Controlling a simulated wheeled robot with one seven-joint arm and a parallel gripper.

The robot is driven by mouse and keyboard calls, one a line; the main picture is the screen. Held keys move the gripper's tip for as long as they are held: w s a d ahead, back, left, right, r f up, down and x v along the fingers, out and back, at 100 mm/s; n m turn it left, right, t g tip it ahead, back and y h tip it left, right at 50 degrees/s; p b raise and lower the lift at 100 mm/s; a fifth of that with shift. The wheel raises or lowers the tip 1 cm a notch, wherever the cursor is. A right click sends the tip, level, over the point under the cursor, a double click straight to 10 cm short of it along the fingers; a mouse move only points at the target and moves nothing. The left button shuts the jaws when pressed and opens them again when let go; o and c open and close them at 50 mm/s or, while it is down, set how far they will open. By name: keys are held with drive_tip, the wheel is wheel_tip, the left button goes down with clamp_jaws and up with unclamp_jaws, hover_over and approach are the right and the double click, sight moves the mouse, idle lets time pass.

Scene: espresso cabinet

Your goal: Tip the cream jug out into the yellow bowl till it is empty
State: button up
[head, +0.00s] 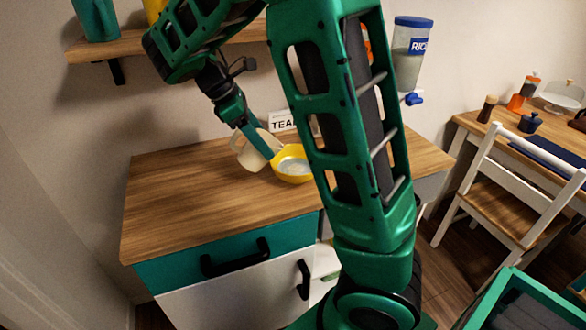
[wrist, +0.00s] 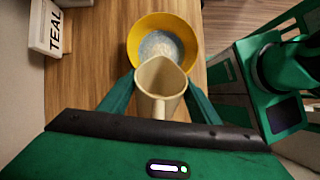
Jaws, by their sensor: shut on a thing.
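The cream jug (head: 247,154) is held in my gripper (head: 266,152) over the cabinet top and is tilted, its mouth towards the yellow bowl. In the wrist view the jug (wrist: 160,78) sits between the two green fingers (wrist: 160,90), which press on its sides; its handle points back to the palm. I see no contents in the part of its inside that shows. The yellow bowl (head: 291,177) stands just right of the jug. In the wrist view the bowl (wrist: 137,38) lies just beyond the jug's lip, with pale whitish stuff inside.
The wooden cabinet top (head: 190,205) is clear at left and front. A RICE dispenser (head: 409,55) hangs on the wall at right. A shelf (head: 130,45) runs above. My arm hides part of the cabinet's right side.

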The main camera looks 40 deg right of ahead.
sight(238, 156)
drive_tip(key=shift+w+a+f+g+h, duration=0.25)
drive_tip(key=shift+a+f+h, duration=0.05)
drive_tip(key=shift+a+h, duration=0.15)
drive_tip(key=shift+w+a+f+g+h, duration=0.2)
drive_tip(key=shift+a+f+g+h, duration=0.05)
drive_tip(key=shift+a+h, duration=0.2)
drive_tip(key=shift+w+a+f+g+h+b, duration=0.15)
drive_tip(key=shift+w+a+f+h+b, duration=0.15)
drive_tip(key=shift+f, duration=0.25)
drive_tip(key=shift+w+a+f+g+h+b, duration=0.1)
drive_tip(key=shift+a+f+g+h+b, duration=0.1)
drive_tip(key=shift+a+f+h, duration=0.25)
drive_tip(key=shift+w+a+f+g+h+b, duration=0.35)
drive_tip(key=shift+a+h+b, duration=0.15)
drive_tip(key=shift+a+h, duration=0.2)
drive_tip(key=shift+w+a+f+g+h+b, duration=0.3)
drive_tip(key=shift+a+h+b, duration=0.15)
drive_tip(key=shift+a+h, duration=0.25)
drive_tip(key=shift+w+a+h, duration=0.1)
drive_tip(key=shift+h, duration=0.25)
